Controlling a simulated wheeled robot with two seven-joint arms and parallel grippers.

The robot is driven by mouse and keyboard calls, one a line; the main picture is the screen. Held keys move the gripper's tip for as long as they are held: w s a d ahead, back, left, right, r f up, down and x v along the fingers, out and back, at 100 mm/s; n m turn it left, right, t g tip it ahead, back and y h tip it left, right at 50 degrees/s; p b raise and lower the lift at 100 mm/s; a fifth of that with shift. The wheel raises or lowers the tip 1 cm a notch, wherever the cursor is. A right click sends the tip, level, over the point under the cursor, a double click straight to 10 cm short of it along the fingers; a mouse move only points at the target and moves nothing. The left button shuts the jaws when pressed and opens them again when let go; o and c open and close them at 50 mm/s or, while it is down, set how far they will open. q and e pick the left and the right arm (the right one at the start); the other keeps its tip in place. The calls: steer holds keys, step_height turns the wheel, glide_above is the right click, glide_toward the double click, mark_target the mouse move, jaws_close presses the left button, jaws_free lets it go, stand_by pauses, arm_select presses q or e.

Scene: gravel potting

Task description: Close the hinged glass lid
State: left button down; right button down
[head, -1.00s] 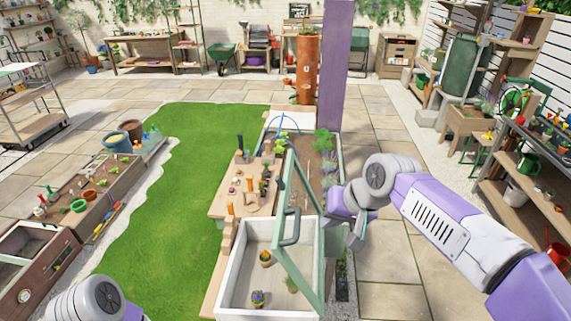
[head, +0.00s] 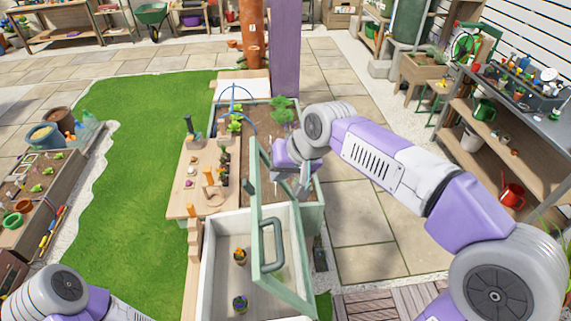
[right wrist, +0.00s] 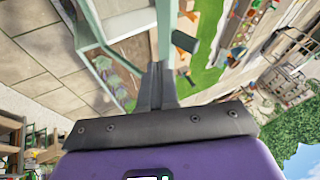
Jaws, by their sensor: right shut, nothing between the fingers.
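The hinged glass lid (head: 256,225) has a pale green frame and a grey-green handle (head: 270,254). It stands raised and steeply tilted along the right side of the white-walled box (head: 207,272). My right gripper (head: 303,188) is shut and empty, just right of the lid's far upper part. In the right wrist view, the shut fingers (right wrist: 157,84) point at the lid's green frame bar (right wrist: 164,30); whether they touch it I cannot tell. My left gripper is out of view; only its arm shows at bottom left.
Two small potted plants (head: 240,257) (head: 240,303) stand inside the box. A wooden bench (head: 185,205) with tools adjoins its far left. A soil-filled planter (head: 262,118) lies beyond. A purple post (head: 285,50) rises behind.

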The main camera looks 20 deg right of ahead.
mark_target(253, 190)
steer(key=a+f, duration=0.1)
steer(key=w+a+f, duration=0.2)
steer(key=shift+a+f, duration=0.2)
steer(key=shift+f, duration=0.15)
steer(key=shift+w+a+f, duration=0.2)
steer(key=shift+a+f, duration=0.05)
steer(key=shift+a, duration=0.2)
steer(key=shift+a, duration=0.1)
